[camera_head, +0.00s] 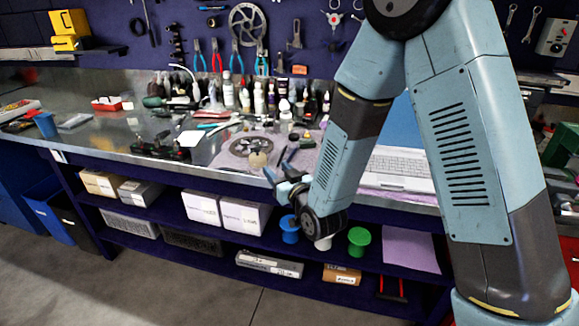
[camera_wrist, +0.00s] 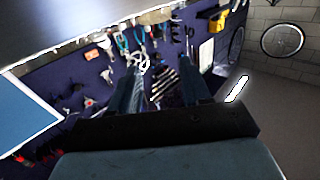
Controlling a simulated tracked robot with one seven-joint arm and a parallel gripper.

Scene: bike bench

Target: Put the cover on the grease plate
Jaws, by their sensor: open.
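My gripper (camera_head: 279,172) is open, at the front edge of the bench. In the wrist view its two dark fingers (camera_wrist: 160,84) stand apart with nothing between them. A small round beige disc (camera_head: 258,160) shows just beyond the fingertips in the head view; I cannot tell whether it is the grease plate or its cover. It looks apart from the fingers. A larger dark ring-shaped part (camera_head: 240,146) lies behind it on a pinkish mat. No other clear plate or cover can be made out; my arm hides part of the bench.
Several bottles (camera_head: 258,100) crowd the back of the bench (camera_head: 88,138). A laptop (camera_head: 400,168) sits right, partly behind my arm. Tools hang on the wall.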

